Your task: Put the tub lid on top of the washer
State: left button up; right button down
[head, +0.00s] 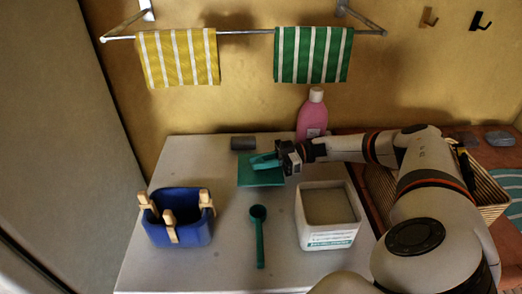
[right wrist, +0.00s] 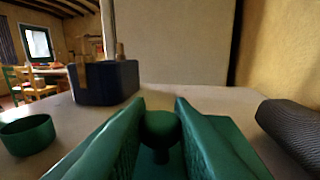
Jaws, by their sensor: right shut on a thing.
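The tub lid (head: 258,180) is a flat green square with a round knob (right wrist: 160,123). It is over the back middle of the white washer top (head: 190,258); I cannot tell whether it touches the surface. My right gripper (head: 264,161) reaches in from the right with green fingers. In the right wrist view its fingers (right wrist: 160,112) are closed around the knob, and the plate shows below them. The white square tub (head: 327,235) stands uncovered at the right front of the washer top, with pale contents. My left gripper is not in view.
A blue basket with clothespins (head: 180,234) stands left, a green scoop (head: 259,238) lies front middle. A dark grey roll (head: 243,143) and a pink bottle (head: 312,115) are behind. A wicker basket (head: 480,190) is right. The top between blue basket and scoop is clear.

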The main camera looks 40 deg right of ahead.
aim_at(261, 160)
jog(key=shift+f, duration=0.3)
jog(key=shift+f+b, duration=0.5)
jog(key=shift+f, duration=0.1)
jog(key=c, duration=1.2)
grip_release()
jog(key=shift+r, duration=0.1)
notch_tip(261, 160, up, 10)
jog(key=shift+f, duration=0.1)
